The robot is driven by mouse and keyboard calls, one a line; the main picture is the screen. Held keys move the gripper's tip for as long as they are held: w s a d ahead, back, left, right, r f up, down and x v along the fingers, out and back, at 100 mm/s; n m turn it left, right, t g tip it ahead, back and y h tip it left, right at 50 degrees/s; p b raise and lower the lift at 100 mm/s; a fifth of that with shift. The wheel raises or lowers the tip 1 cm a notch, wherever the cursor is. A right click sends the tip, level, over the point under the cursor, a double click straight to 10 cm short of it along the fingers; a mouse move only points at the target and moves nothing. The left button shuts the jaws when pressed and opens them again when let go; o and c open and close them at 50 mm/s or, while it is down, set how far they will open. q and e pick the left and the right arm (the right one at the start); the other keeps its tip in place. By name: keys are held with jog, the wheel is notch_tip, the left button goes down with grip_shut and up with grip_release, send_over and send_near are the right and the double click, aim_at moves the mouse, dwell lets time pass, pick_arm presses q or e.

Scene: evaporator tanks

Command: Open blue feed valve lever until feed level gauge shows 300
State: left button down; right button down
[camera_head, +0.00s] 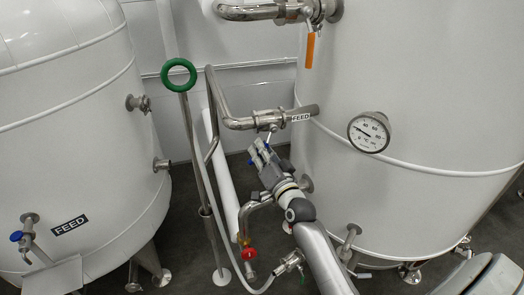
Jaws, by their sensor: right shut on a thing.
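A steel feed pipe (240,123) with a white FEED label (300,117) runs into the large white tank (430,60) on the right. My right gripper (262,152) reaches up from the bottom, just below the valve on this pipe. It is shut on the valve's lever, which it mostly hides; small blue parts show at the fingers. The lever's exact angle cannot be told. A round dial (369,132) is on the right tank; its scale shows small numbers, and I cannot read its needle surely. No gauge marked as feed level is readable. My left gripper is not in view.
A green handwheel (179,75) on a tall stem stands left of the pipe. An orange lever (310,50) hangs above. A red handle (249,254) is low beside my arm. The left tank (100,110) has a blue-handled valve (17,236) and a FEED label (70,225).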

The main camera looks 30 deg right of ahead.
jog(key=shift+r, duration=0.1)
jog(key=c, duration=1.4)
grip_release()
jog(key=shift+c, duration=0.2)
jog(key=s+a+f, duration=0.1)
jog(key=s, duration=1.1)
jog(key=shift+f, duration=0.3)
jog(key=shift+w, duration=0.1)
